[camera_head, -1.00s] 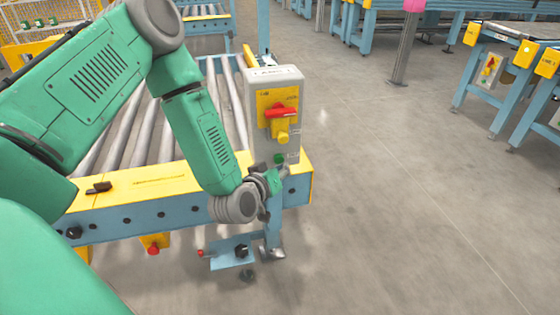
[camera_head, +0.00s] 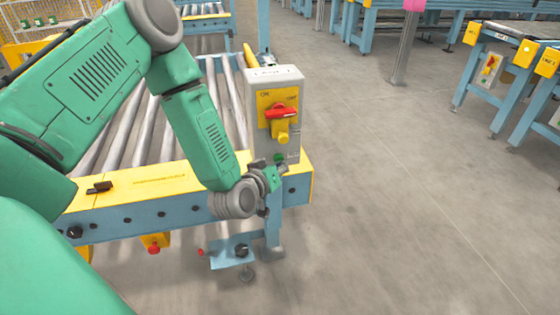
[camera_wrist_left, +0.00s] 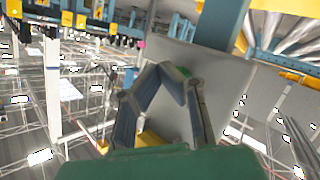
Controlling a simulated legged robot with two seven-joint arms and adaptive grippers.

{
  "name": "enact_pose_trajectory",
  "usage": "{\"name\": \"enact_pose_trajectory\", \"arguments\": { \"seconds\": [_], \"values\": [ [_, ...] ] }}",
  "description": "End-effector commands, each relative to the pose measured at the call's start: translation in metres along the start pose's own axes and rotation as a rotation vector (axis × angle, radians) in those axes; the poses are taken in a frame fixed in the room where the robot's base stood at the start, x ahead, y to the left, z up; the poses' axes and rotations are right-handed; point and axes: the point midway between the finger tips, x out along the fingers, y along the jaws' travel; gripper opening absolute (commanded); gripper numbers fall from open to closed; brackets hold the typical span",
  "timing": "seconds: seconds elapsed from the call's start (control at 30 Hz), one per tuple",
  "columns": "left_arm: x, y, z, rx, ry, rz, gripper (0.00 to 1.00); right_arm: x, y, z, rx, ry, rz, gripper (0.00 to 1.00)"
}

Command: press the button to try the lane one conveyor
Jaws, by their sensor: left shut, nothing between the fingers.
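The grey control box (camera_head: 262,140) stands at the near right corner of the roller conveyor. It bears a red switch handle (camera_head: 282,113) on a yellow plate, and a small green button (camera_head: 279,157) low on its front. My left gripper (camera_head: 275,175) is shut and empty, just below and in front of the green button. My right gripper is not in view.
The conveyor's yellow and blue end frame (camera_head: 150,185) runs left of the box, under my arm. A small blue bracket (camera_head: 232,254) with a red knob sits low beneath it. Open floor (camera_head: 400,200) lies to the right, with other conveyors farther back.

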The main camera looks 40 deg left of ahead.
Motion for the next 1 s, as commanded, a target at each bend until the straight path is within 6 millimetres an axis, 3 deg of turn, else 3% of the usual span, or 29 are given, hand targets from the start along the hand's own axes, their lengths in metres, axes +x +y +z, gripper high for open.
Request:
{"name": "enact_pose_trajectory", "arguments": {
  "seconds": [0.67,1.0],
  "values": [
    [0.004,-0.0027,-0.0036,0.0,0.003,0.0,0.0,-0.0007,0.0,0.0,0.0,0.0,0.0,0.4],
    [-0.0055,0.0047,0.0036,0.0,0.001,0.001,0.0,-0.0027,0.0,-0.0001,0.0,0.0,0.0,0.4]
  ]
}}
